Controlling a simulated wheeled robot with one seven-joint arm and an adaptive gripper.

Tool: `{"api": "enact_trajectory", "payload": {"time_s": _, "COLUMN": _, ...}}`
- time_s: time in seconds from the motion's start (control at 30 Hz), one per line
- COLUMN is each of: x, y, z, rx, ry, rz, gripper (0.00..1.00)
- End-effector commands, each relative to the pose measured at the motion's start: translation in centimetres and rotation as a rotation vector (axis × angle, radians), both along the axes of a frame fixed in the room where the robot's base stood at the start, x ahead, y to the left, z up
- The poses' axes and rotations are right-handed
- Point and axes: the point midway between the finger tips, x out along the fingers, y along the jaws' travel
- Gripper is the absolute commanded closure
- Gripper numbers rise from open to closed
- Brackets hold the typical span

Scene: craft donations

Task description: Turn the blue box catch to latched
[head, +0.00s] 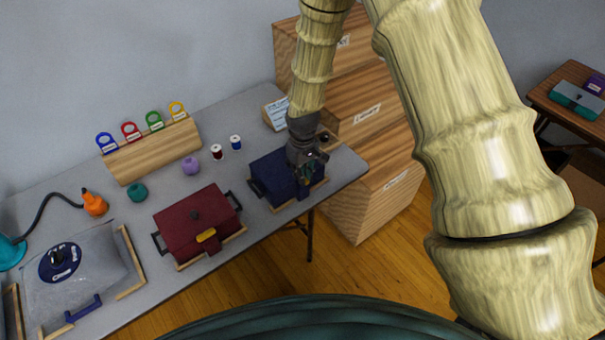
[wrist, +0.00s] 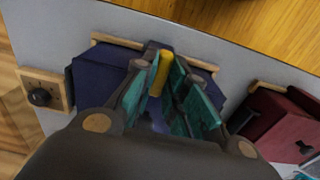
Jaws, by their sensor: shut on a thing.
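The blue box (head: 268,174) stands near the right end of the table, and it also shows in the wrist view (wrist: 95,72). Its catch (wrist: 161,74) is a yellow bar on the box. My gripper (head: 307,172) is over the box, pointing down. In the wrist view my gripper (wrist: 164,92) has its teal fingers shut on the yellow catch, one on each side. The catch lies roughly in line with the fingers. In the head view the gripper hides the catch and part of the lid.
A dark red box (head: 186,226) with a yellow catch (head: 206,235) stands to the left. A small wooden block with a dark knob (wrist: 40,97) is beside the blue box. Wooden drawers (head: 370,190) stand close behind the table's right end. Thread spools (head: 235,142) stand behind.

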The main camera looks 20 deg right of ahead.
Motion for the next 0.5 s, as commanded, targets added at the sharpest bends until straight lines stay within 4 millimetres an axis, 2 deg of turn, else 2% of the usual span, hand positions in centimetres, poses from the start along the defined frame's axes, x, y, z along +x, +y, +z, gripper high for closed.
{"api": "enact_trajectory", "payload": {"time_s": 0.27, "x": 0.0, "y": -0.04, "z": 0.02, "rx": 0.0, "ry": 0.0, "rz": -0.001, "gripper": 1.0}}
{"api": "enact_trajectory", "payload": {"time_s": 0.3, "x": 0.0, "y": -0.04, "z": 0.02, "rx": 0.0, "ry": 0.0, "rz": -0.001, "gripper": 0.82}}
{"api": "enact_trajectory", "payload": {"time_s": 0.4, "x": -0.01, "y": -0.04, "z": 0.01, "rx": 0.0, "ry": 0.0, "rz": 0.0, "gripper": 0.64}}
{"api": "enact_trajectory", "payload": {"time_s": 0.5, "x": 0.0, "y": -0.03, "z": 0.01, "rx": 0.0, "ry": 0.0, "rz": 0.0, "gripper": 0.64}}
